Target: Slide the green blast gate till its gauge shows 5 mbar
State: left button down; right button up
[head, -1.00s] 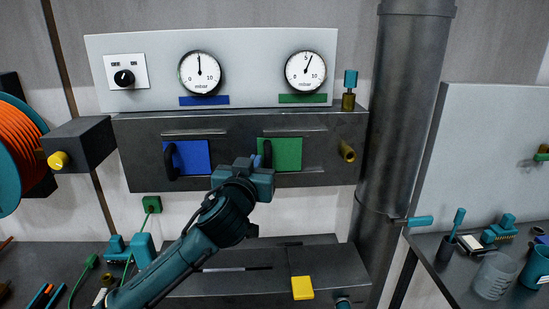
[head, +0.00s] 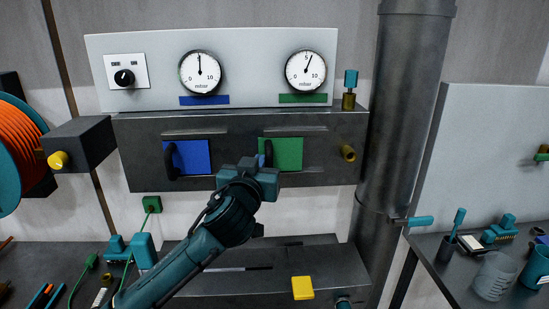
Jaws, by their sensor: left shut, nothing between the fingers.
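The green blast gate (head: 288,153) is a green plate with a dark upright handle (head: 269,152) at its left edge, set in the dark duct (head: 235,135). The gauge (head: 305,71) above the green strip has its needle a little right of the 5 at the top, at roughly 6 mbar. My left gripper (head: 262,163) is shut and empty. Its tips are just left of the green gate's handle; whether they touch it I cannot tell. The gripper body covers the gate's lower left corner. My right gripper is not in view.
The blue gate (head: 190,157) with its own handle is left of my gripper; its gauge (head: 200,72) reads about 5. A grey pipe (head: 405,120) stands further right.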

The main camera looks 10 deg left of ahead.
pick_arm(q)
jog(key=shift+w+d, duration=0.25)
jog(key=shift+d, duration=0.65)
dwell(1.0)
jog(key=shift+a, duration=0.1)
jog(key=s, duration=0.8)
jog(key=shift+d+p, duration=0.4)
jog(key=shift+d, duration=0.05)
dwell(0.3)
